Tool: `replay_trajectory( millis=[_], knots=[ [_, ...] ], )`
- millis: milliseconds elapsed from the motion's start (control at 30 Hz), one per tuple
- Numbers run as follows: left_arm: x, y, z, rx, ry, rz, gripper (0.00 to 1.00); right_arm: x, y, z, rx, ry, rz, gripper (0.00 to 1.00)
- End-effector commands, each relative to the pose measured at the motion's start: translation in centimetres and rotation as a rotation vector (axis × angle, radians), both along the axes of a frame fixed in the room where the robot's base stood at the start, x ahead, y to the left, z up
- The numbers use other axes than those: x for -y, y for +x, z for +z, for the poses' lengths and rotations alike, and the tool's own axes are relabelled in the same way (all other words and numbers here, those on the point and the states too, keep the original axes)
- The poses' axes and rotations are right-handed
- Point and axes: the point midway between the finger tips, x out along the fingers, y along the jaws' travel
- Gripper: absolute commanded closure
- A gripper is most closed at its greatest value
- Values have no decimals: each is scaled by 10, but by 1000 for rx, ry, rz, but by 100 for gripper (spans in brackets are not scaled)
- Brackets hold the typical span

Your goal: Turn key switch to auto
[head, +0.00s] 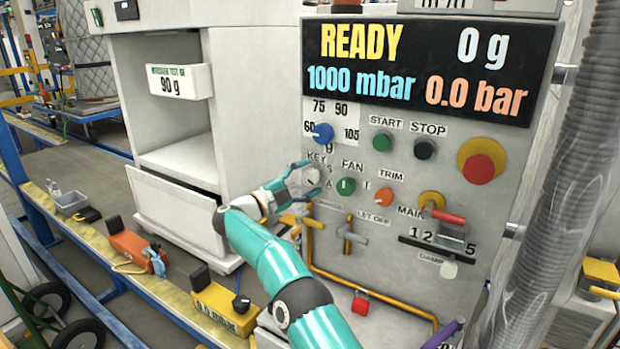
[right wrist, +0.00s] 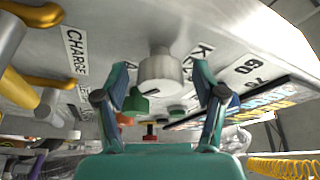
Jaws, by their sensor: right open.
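The key switch (head: 312,176), a round pale grey knob, is on the panel under the KEY label (head: 317,157). Small letters beside it are partly hidden. My right gripper (head: 302,179) is at the knob, its arm rising from the bottom of the head view. In the right wrist view the gripper (right wrist: 166,90) is open, with one finger on each side of the grey knob (right wrist: 164,69). Gaps show between knob and fingers, so it is not gripped. I cannot read the knob's pointing direction. My left gripper is not in view.
Yellow and grey handles (head: 352,236) stick out below. An open white cabinet (head: 180,168) stands left. The display (head: 430,70) reads READY.

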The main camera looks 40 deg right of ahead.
Motion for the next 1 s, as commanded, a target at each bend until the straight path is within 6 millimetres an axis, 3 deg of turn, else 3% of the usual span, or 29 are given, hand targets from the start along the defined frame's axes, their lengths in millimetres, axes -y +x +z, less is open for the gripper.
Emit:
replay_trajectory(
  millis=[267,700,1000],
  knots=[
    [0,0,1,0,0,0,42,-15,2,-2,0,0,1,30],
    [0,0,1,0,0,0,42,-96,11,-17,0,1,3,30],
    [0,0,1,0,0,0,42,-118,13,-21,0,1,0,30]
  ],
)
